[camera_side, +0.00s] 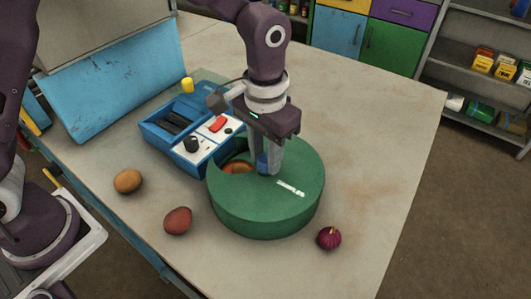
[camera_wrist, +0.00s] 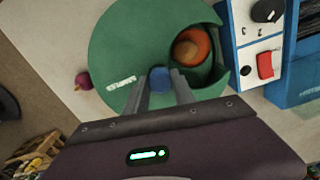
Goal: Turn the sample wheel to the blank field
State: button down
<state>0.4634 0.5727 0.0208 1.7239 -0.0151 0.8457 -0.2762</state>
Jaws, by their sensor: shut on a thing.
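The sample wheel (camera_side: 285,205) is a round green drum on the table, with a white label strip on its top. A cut-out in its top shows an orange-brown round thing (camera_side: 237,168) inside; in the wrist view this cut-out thing (camera_wrist: 190,48) lies at the upper right of the drum. A blue knob (camera_wrist: 159,79) stands at the wheel's middle. My gripper (camera_side: 268,168) points down over the wheel, shut on the blue knob, with one finger on each side of it in the wrist view (camera_wrist: 161,88).
A blue device (camera_side: 160,130) with a black knob and red switch stands close behind the wheel. An orange-brown fruit (camera_side: 128,181), a red one (camera_side: 178,220) and a purple onion-like bulb (camera_side: 329,238) lie around it. The table's right side is clear.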

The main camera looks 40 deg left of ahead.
jog(key=shift+n, duration=6.5)
jog(key=c, duration=1.1)
grip_release()
jog(key=shift+o, duration=0.2)
notch_tip(320, 180, up, 7)
jog(key=shift+r, duration=0.1)
